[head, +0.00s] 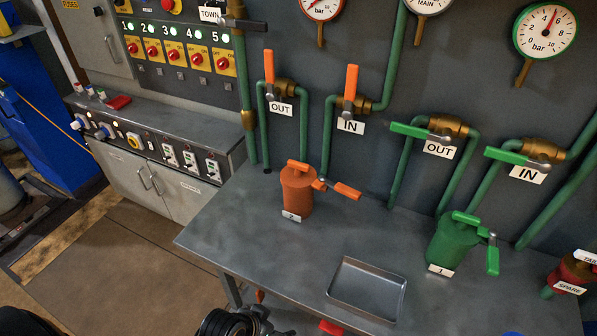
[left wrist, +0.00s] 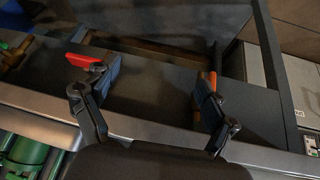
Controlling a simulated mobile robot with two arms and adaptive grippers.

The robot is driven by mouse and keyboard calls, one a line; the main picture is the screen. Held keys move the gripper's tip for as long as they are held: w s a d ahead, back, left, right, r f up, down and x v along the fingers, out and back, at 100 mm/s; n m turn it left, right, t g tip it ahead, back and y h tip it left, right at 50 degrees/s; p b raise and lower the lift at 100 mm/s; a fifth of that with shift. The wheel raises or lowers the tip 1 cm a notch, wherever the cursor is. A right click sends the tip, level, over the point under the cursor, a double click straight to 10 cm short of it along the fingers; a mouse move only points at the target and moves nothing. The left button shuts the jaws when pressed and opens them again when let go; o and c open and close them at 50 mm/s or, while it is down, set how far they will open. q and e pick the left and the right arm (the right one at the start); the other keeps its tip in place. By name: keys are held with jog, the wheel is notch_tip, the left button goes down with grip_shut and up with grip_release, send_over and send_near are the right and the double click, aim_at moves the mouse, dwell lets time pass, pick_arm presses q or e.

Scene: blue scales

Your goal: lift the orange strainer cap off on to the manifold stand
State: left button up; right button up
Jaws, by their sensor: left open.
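The orange strainer (head: 297,195), labelled 2, stands upright on the grey manifold stand (head: 235,222). Its orange cap (head: 297,166), with a bar handle on top, sits on the body. An orange lever sticks out to its right. My left gripper (head: 258,318) is at the bottom edge of the head view, below and in front of the stand, well away from the cap. In the left wrist view the left gripper (left wrist: 160,85) is open and empty, its two fingers wide apart before a dark shelf. The strainer is not identifiable there. My right gripper is not in view.
A shallow metal tray (head: 368,290) lies on the stand, right of the orange strainer. A green strainer (head: 452,245), labelled 1, stands farther right. Pipes with orange and green valve levers rise behind. The stand's left part is clear. Red-handled (left wrist: 82,60) and orange-handled items lie on the shelf below.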

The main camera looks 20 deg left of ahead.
pick_arm(q)
notch_tip(320, 180, up, 11)
jog(key=w+d+m+t+h, duration=0.1)
jog(key=w, duration=0.1)
jog(key=n+t+y, duration=0.2)
jog(key=n+t, duration=0.1)
jog(key=t, duration=0.8)
send_near(297, 166)
jog(key=w+p, duration=0.2)
jog(key=w, duration=0.3)
jog(key=shift+w+f, duration=0.15)
jog(key=shift+w, duration=0.05)
jog(key=shift+w+d+p, duration=0.2)
jog(key=shift+w+p, duration=0.05)
jog(key=shift+w, duration=1.1)
jog(key=shift+w+d+p, duration=0.25)
jog(key=shift+w, duration=1.15)
jog(key=shift+s, duration=0.1)
jog(key=shift+c, duration=0.4)
jog(key=c, duration=1.6)
